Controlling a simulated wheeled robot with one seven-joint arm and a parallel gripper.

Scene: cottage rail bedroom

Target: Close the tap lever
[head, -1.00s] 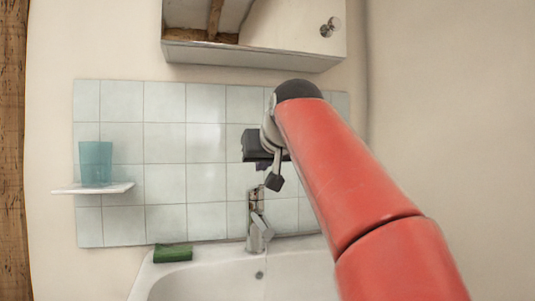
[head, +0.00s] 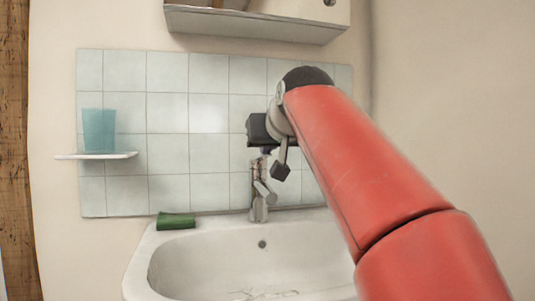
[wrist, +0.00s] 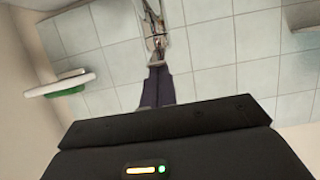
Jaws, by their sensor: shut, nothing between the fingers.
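The chrome tap (head: 259,205) stands upright at the back of the white sink, in front of the tiles. In the head view my gripper (head: 265,152) is just above the tap's top, its dark body partly behind my red arm. In the wrist view the two dark fingers of my gripper (wrist: 158,72) are together with nothing between them, and the metal tap (wrist: 155,48) shows right past their tips. The lever is small and partly covered by the fingers, so I cannot tell its exact angle or whether they touch it.
The white sink (head: 205,262) spreads below. A green sponge (head: 176,220) lies on its back left rim. A teal cup (head: 98,131) stands on a small white shelf (head: 75,156) at left. A cabinet (head: 255,24) hangs above the tiles.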

